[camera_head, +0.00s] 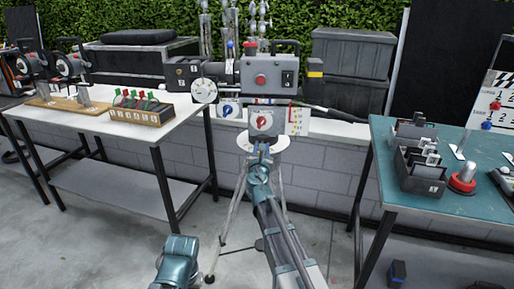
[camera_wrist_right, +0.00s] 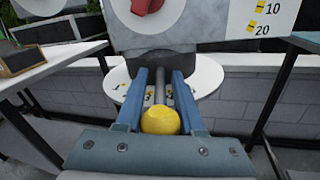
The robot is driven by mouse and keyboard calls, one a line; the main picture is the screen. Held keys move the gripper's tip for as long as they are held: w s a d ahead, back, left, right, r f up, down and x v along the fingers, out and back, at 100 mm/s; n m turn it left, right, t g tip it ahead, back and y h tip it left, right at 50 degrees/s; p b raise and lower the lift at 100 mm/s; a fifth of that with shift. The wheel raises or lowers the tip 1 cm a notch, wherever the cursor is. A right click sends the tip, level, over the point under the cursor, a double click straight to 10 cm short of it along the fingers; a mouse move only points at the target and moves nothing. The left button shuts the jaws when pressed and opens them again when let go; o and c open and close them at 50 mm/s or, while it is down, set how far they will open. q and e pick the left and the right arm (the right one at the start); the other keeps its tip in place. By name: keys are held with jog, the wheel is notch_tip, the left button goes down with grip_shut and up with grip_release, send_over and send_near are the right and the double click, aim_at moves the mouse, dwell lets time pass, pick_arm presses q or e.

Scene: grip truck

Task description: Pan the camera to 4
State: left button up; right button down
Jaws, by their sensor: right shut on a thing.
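The camera (camera_head: 262,78), a grey boxy body with a red round button, stands on a tripod (camera_head: 232,215) in the middle of the head view. Under it is a grey head block (camera_head: 265,122) with a red knob. A pale round plate (camera_head: 250,141) lies below the block; it also shows in the right wrist view (camera_wrist_right: 207,78), with small yellow marks. My right gripper (camera_wrist_right: 159,80) is shut on a grey pan handle with a yellow end knob (camera_wrist_right: 160,121), which points toward me. The pointer's reading on the plate is too small to tell. My left gripper is out of view.
A white-topped table (camera_head: 90,122) with reels and a box of colored clips (camera_head: 142,110) stands left. A teal table (camera_head: 455,205) with a dark organizer (camera_head: 420,170) and a red button (camera_head: 463,179) stands right. Grey cases (camera_head: 350,55) sit behind on a low wall.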

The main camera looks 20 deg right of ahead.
jog(key=shift+s+d+n+t+y, duration=0.25)
jog(key=shift+d+n+y, duration=0.4)
jog(key=shift+y, duration=0.35)
jog(key=c, duration=0.6)
grip_release()
jog(key=shift+a, duration=0.1)
jog(key=v, duration=1.3)
jog(key=shift+s+f, duration=0.1)
jog(key=shift+s, duration=0.25)
